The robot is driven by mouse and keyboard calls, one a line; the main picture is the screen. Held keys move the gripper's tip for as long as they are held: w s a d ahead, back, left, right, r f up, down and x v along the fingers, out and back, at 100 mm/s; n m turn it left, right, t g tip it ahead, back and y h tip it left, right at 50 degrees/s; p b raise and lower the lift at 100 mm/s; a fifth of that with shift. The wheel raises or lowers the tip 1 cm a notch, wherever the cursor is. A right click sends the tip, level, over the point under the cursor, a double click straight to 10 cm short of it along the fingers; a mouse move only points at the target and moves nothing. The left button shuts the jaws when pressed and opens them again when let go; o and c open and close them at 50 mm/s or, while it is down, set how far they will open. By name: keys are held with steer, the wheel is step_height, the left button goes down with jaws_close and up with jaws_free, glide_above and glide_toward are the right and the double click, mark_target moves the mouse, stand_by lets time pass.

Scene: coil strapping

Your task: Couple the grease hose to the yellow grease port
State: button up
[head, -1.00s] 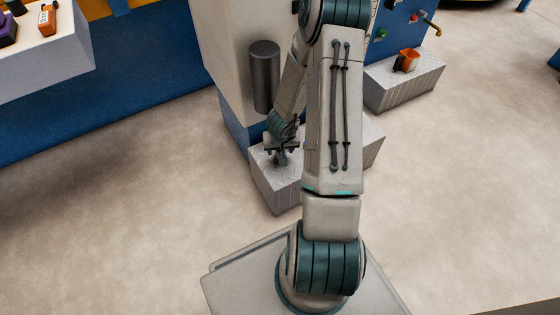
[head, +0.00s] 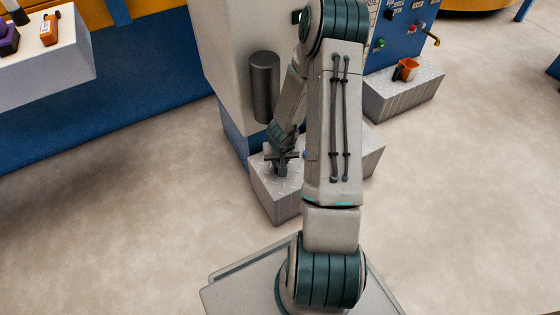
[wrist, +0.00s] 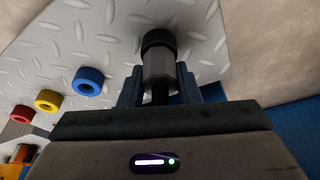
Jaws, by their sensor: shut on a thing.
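My gripper (wrist: 160,97) is shut on a grey hexagonal coupling with a black ring at its far end (wrist: 158,66), which I take to be the grease hose's end. The hose behind it is hidden. The yellow port (wrist: 47,101) is a ring on a tread-plate surface, to the left of the held coupling and apart from it. It sits between a blue ring (wrist: 88,81) and a red ring (wrist: 22,114). In the head view my gripper (head: 281,168) is over the low tread-plate block (head: 283,205); the yellow port is not visible there.
A dark cylinder (head: 265,88) stands against the pale cabinet (head: 232,50) behind my gripper. A second block (head: 405,98) at right bears an orange container (head: 406,71), below a blue panel with fittings (head: 392,30). The floor at left is clear.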

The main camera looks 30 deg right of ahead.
step_height(320, 180, up, 4)
steer(key=p, duration=0.2)
steer(key=shift+p, duration=0.4)
steer(key=s, duration=0.1)
steer(key=s+f+b, duration=0.1)
steer(key=s, duration=0.1)
steer(key=s+p, duration=0.9)
steer(key=s, duration=0.6)
steer(key=shift+d, duration=0.3)
steer(key=o, duration=0.3)
jaws_close()
steer(key=shift+r, duration=0.3)
